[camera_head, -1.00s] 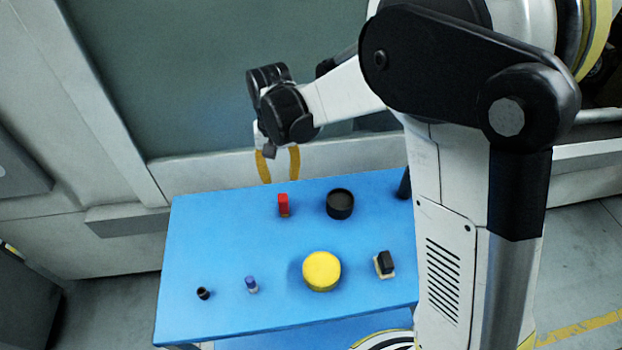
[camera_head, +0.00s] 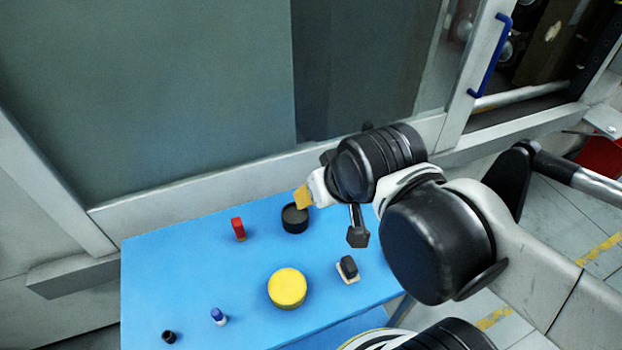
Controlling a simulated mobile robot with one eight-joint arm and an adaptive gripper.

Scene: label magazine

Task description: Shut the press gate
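The press gate is a large grey-framed sliding door (camera_head: 470,85) with dark greenish glass, and it fills the back of the view. A blue bar handle (camera_head: 492,55) stands upright on its right edge. To the right of that edge is an open gap (camera_head: 545,50) showing dark machine parts, so the gate stands open.
The blue table (camera_head: 200,275) holds a red piece (camera_head: 238,229), a black cup (camera_head: 294,217), a yellow disc (camera_head: 287,288), a black block on a pale base (camera_head: 348,268), a blue-capped bottle (camera_head: 218,316) and a small black piece (camera_head: 169,337). Floor shows at right.

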